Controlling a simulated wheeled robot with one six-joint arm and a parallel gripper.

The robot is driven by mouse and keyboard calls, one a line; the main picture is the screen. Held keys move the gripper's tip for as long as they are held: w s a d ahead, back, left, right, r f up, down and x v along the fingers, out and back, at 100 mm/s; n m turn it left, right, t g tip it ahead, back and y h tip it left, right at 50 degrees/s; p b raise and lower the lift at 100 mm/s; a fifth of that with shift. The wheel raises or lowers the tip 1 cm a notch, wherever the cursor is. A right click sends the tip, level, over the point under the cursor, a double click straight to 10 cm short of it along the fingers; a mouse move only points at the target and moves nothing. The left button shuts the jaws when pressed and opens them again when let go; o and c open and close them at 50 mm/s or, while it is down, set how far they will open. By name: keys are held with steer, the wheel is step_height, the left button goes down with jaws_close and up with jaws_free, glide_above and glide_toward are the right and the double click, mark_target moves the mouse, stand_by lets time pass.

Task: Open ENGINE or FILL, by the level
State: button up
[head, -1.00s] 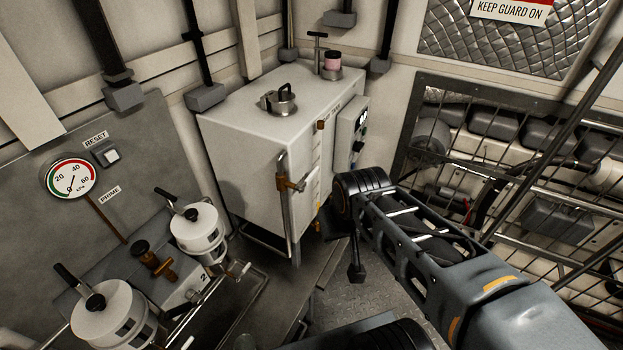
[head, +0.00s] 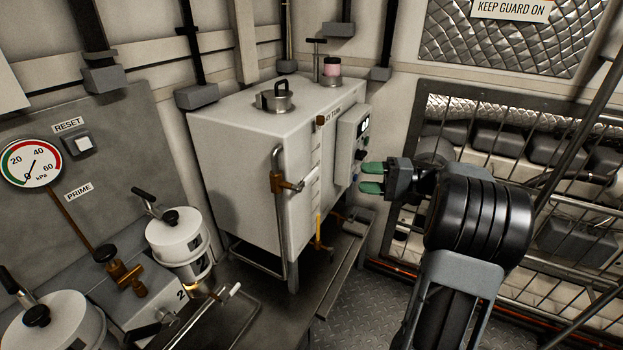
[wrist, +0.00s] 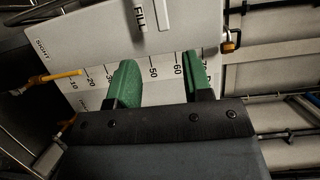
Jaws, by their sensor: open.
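The white tank (head: 245,150) stands against the wall, with a sight scale on its front right edge. In the wrist view the scale (wrist: 150,67) shows marks from 10 to 70; I cannot make out the liquid level. No ENGINE label is readable. My gripper (head: 371,178) is open and empty, right of the tank.
A control box (head: 351,143) with buttons and a display is on the tank's right side, close to my fingertips. A wire guard (head: 500,160) stands at the right. Filter canisters (head: 180,237) and a gauge (head: 32,162) are at the left. Some floor (head: 365,305) is clear.

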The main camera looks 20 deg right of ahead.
mark_target(314, 176)
steer(key=shift+n, duration=0.3)
steer(key=x, duration=1.3)
steer(key=shift+a+r, duration=0.15)
steer(key=shift+a, duration=0.3)
jaws_close()
